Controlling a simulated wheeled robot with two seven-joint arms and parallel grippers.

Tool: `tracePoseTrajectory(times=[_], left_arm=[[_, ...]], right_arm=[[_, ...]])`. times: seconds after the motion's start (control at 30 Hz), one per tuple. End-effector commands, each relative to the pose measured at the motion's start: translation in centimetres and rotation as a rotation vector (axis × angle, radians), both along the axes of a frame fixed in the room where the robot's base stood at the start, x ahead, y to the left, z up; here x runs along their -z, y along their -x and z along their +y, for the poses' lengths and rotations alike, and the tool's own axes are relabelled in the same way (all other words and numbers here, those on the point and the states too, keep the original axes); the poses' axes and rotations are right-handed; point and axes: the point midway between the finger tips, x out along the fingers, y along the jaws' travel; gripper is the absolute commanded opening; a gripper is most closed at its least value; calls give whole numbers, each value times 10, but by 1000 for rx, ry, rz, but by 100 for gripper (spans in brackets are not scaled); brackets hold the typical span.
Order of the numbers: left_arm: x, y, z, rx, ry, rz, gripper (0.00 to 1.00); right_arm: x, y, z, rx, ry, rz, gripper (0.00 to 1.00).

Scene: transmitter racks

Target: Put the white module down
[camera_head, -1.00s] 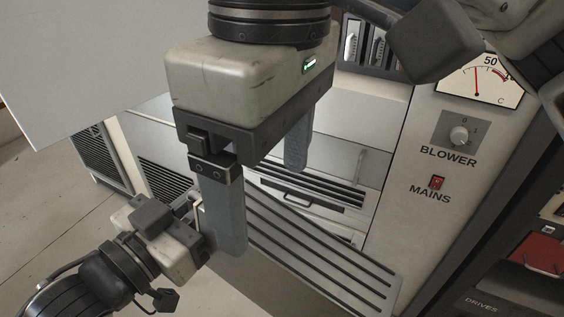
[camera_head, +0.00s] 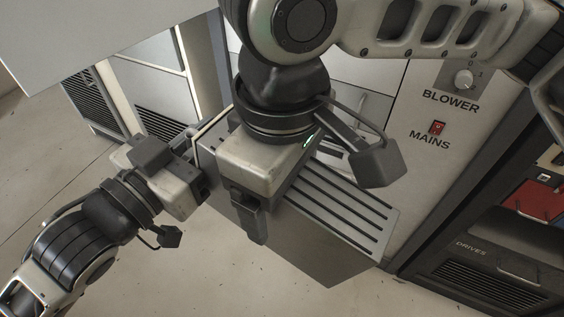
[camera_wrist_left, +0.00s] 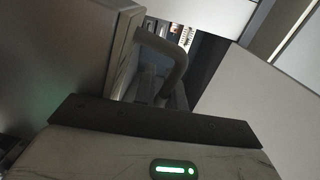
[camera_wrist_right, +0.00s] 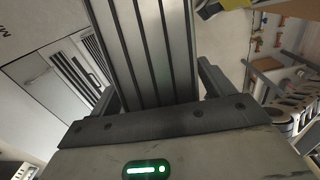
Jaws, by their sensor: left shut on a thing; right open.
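The module (camera_head: 318,252) is a large pale grey box with dark slots along its top, held out in front of the racks in the head view. My left gripper (camera_head: 203,168) is shut on the handle at its left end; the handle (camera_wrist_left: 166,52) shows between the fingers in the left wrist view. My right gripper (camera_head: 272,205) is open and pointing down over the slotted top, one finger beside the near face, the other hidden. In the right wrist view its fingers (camera_wrist_right: 160,90) stand on both sides of the slotted top (camera_wrist_right: 147,40).
A cabinet panel with a BLOWER knob (camera_head: 464,79) and red MAINS switch (camera_head: 437,128) stands behind right. A dark rack with a red unit (camera_head: 535,198) is at far right. A white panel (camera_head: 75,32) fills the upper left. Floor (camera_head: 200,285) below is clear.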

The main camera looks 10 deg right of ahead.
Motion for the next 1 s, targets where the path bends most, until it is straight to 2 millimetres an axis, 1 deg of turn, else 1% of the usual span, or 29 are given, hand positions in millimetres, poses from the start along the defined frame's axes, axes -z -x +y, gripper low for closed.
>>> tracePoseTrajectory(times=[0.03,0.27,0.37,0.4,0.47,0.5,0.57,0.6,0.67,1.0], left_arm=[[-3,1,-1,3,11,-2,0],[-3,1,-1,3,11,-2,0],[-3,1,-1,3,11,-2,0],[-3,1,-1,3,11,-2,0],[-3,1,-1,3,11,-2,0],[-3,1,-1,3,11,-2,0],[-3,1,-1,3,11,-2,0],[-4,1,-1,3,11,-2,20],[-3,1,-1,3,10,-2,37],[0,0,1,-6,4,0,38]], right_arm=[[1,0,0,0,0,0,81],[1,0,0,-1,-1,-1,81],[1,0,0,-1,-1,0,56],[1,0,0,-1,-1,0,45],[1,0,0,0,-1,-1,28],[1,0,0,0,-1,-1,17],[1,0,0,0,-1,-1,0],[0,-1,0,0,-3,-2,0],[0,-1,0,0,-3,-2,0],[0,-1,0,0,-3,-2,0]])
